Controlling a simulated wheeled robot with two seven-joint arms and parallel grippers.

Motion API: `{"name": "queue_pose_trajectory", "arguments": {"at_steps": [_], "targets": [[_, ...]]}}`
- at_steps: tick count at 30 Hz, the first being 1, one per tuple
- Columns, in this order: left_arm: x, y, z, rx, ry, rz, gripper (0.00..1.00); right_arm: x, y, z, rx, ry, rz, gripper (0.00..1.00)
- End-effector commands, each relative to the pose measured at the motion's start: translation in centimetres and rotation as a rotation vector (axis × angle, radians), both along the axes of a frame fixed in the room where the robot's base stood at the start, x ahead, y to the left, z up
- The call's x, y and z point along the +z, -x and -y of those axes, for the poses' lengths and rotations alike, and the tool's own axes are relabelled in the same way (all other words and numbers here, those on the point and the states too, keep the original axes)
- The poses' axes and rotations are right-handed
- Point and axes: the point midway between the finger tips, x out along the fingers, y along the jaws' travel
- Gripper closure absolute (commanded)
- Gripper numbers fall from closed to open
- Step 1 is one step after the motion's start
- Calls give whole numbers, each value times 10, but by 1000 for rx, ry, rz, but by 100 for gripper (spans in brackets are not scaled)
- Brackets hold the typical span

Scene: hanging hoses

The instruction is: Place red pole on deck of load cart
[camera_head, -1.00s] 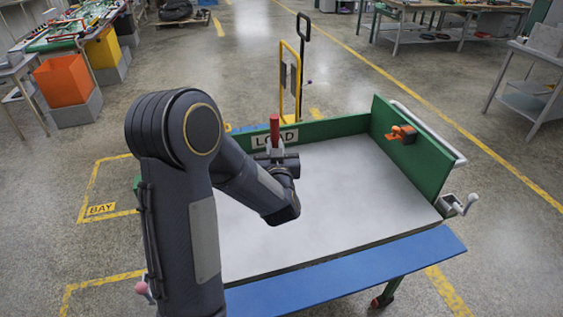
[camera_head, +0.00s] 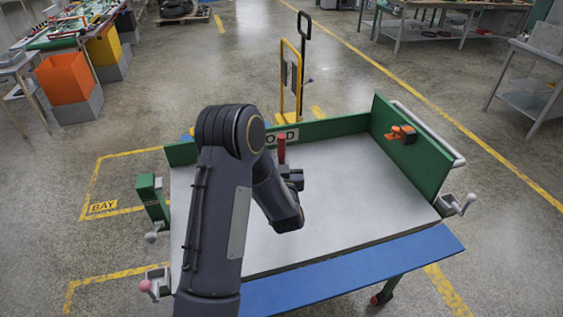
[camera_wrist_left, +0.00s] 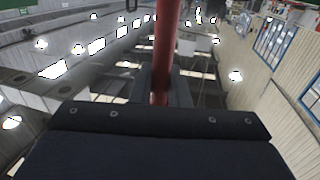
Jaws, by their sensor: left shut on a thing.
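My left gripper (camera_head: 288,177) is over the cart's deck and shut on the red pole (camera_head: 282,150). The pole stands roughly upright in the head view, its top rising above the jaws. In the left wrist view the red pole (camera_wrist_left: 163,50) runs up from between the fingers (camera_wrist_left: 160,90). The load cart has a pale grey deck (camera_head: 350,200) with green walls at the back and right. My arm hides part of the deck and of the LOAD label. I cannot tell whether the pole's lower end touches the deck. My right gripper does not show.
An orange clamp (camera_head: 401,134) sits on the right green wall (camera_head: 415,150). A blue board (camera_head: 370,270) runs along the front edge. A yellow hand truck (camera_head: 290,85) stands behind the cart. The right half of the deck is clear.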

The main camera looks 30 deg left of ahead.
Motion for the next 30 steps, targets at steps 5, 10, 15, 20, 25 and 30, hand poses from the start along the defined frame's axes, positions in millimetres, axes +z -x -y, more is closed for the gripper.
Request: {"name": "queue_pose_trajectory", "arguments": {"at_steps": [5,10,15,20,25,30], "targets": [[-2,0,0,1,0,0,77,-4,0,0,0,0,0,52],[-2,0,0,1,-1,-1,63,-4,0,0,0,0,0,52],[-2,0,0,1,-1,-1,63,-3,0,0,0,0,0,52],[2,1,1,0,0,-1,63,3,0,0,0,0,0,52],[-3,25,20,-3,1,-2,63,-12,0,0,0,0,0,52],[-2,56,44,-4,1,0,63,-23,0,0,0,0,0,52]]}}
